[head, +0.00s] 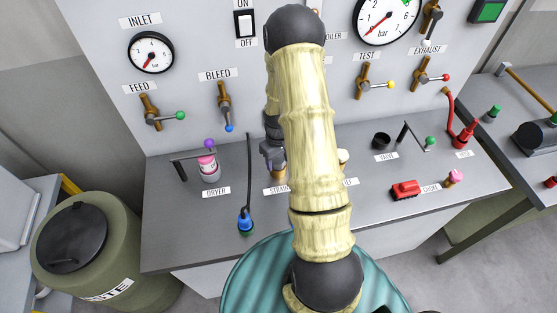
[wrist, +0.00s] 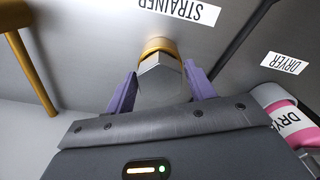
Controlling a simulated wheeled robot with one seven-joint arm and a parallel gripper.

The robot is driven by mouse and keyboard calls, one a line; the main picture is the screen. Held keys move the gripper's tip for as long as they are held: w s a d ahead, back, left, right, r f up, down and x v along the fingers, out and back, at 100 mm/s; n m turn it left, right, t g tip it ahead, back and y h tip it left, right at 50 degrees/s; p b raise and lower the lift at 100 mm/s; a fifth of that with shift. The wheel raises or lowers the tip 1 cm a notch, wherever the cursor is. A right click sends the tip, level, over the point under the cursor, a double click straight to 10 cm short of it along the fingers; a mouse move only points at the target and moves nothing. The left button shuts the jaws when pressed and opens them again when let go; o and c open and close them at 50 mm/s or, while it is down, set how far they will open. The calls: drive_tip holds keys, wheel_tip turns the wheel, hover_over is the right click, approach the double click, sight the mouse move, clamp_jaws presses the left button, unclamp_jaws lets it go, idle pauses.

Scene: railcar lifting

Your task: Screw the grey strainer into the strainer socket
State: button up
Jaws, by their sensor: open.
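The grey strainer (wrist: 161,82) shows in the wrist view as a faceted grey head at the brass strainer socket (wrist: 158,46). It lines up with the socket; I cannot tell how deep it sits. My gripper (wrist: 160,70) is open, with one purple finger on each side of the strainer. Small gaps seem to show beside it. In the head view my gripper (head: 273,152) points down at the bench behind my arm. A bit of the brass socket (head: 279,173) shows below it, and the strainer is hidden there.
The pink and white dryer canister (head: 208,165) stands left of my gripper. The gauge panel (head: 190,60) rises behind. A red block (head: 405,190) and a black valve ring (head: 381,141) are to the right.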

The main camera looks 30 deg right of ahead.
drive_tip(key=n+p, duration=0.1)
drive_tip(key=n, duration=0.4)
drive_tip(key=shift+r+n, duration=0.1)
drive_tip(key=shift+n, duration=0.2)
drive_tip(key=n, duration=0.3)
drive_tip(key=shift+p, duration=0.4)
drive_tip(key=shift+n, duration=0.8)
drive_tip(key=shift+c, duration=0.2)
